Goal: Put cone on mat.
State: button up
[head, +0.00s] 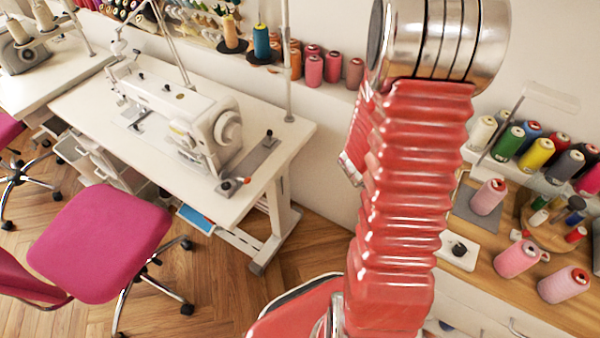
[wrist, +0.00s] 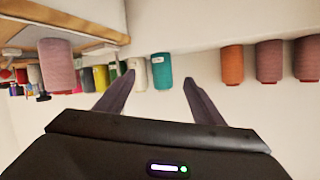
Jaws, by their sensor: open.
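A grey mat (head: 466,209) lies on the wooden worktop at the right of the head view. A pink thread cone (head: 488,197) stands upright and appears to rest on the mat. Which cone the task means, I cannot tell. In the wrist view, which looks upside down, my gripper (wrist: 158,76) is open with nothing between its fingers. A pink cone (wrist: 58,66) shows left of the fingers, apart from them. My gripper is outside the head view.
Coloured cones, including a yellow one (head: 536,154), line a shelf behind the worktop. A round wooden stand (head: 535,222) with small spools is beside the mat. A sewing machine (head: 178,113) sits on a white table at left. A pink chair (head: 100,240) stands before it.

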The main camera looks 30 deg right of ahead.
jog(key=w+a+r+n+t+y, duration=0.3)
jog(key=w+a+r, duration=0.1)
jog(key=w+a, duration=0.35)
jog(key=w+a+r+n+t+y, duration=0.35)
jog(key=w+a, duration=0.25)
jog(key=a, duration=0.3)
jog(key=a+r+n+t+y, duration=0.1)
jog(key=a+r+n+y, duration=0.2)
jog(key=a, duration=0.4)
jog(key=a+r+n+y, duration=0.2)
jog(key=a, duration=0.5)
jog(key=s+a+r+n+g+y, duration=0.1)
jog(key=s+a+n, duration=0.3)
jog(key=s, duration=0.5)
jog(key=s+a+r+n+g+y, duration=0.1)
jog(key=s+a+r+n+g, duration=0.2)
jog(key=s+a, duration=0.4)
jog(key=shift+s+r+n, duration=0.3)
jog(key=shift+s+n, duration=0.05)
jog(key=shift+s, duration=0.9)
jog(key=shift+c, duration=0.3)
